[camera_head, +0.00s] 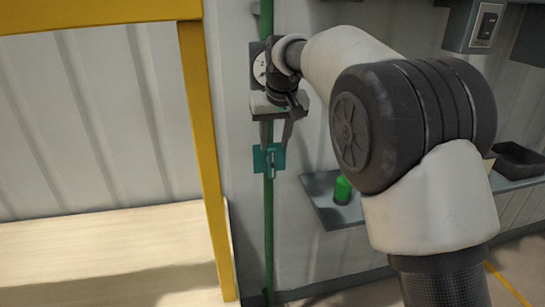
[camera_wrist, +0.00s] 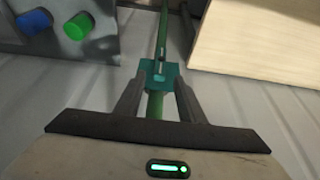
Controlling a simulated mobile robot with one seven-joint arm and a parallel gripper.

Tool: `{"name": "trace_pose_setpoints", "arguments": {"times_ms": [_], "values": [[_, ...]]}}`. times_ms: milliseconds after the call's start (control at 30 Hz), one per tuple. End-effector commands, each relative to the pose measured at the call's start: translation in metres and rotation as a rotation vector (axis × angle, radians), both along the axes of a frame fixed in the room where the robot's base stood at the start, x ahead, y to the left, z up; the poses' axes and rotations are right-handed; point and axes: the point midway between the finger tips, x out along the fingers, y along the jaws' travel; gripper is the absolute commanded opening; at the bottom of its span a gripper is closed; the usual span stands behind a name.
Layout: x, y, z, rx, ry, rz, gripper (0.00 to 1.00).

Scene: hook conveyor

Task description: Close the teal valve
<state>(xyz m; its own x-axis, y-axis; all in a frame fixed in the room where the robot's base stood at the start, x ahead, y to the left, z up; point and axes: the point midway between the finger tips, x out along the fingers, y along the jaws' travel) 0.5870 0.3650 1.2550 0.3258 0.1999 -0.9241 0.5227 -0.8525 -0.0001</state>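The teal valve (camera_head: 268,159) sits on a green vertical pipe (camera_head: 268,225) against the grey wall. A small, thin handle stands on its face and looks roughly in line with the pipe. In the wrist view the teal valve (camera_wrist: 158,72) lies just beyond the fingertips, centred between them. My gripper (camera_head: 277,137) is above the valve in the head view, fingers pointing down. It also shows in the wrist view (camera_wrist: 157,85), with its two fingers apart and nothing between them but the view of the pipe and valve. I cannot tell whether a fingertip touches the valve.
A yellow post (camera_head: 207,150) stands left of the pipe. A round gauge (camera_head: 261,69) is behind my gripper. A grey shelf (camera_head: 320,190) with a green object (camera_head: 343,190) is at right. Blue (camera_wrist: 33,22) and green (camera_wrist: 78,25) knobs sit on a grey box.

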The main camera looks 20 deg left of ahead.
Motion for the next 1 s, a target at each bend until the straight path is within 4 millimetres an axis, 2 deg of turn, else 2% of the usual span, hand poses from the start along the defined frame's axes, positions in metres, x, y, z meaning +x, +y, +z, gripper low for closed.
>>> {"name": "trace_pose_setpoints", "arguments": {"times_ms": [33, 200, 400, 800, 1000], "values": [[0.003, 0.002, -0.012, -0.002, 0.003, 0.0, 0.36], [0.014, 0.009, -0.042, -0.001, 0.002, 0.0, 0.36], [0.023, 0.014, -0.064, -0.001, 0.001, 0.0, 0.36], [0.025, 0.015, -0.071, 0.001, -0.001, 0.0, 0.36], [0.025, 0.015, -0.07, 0.001, -0.001, 0.0, 0.02]]}}
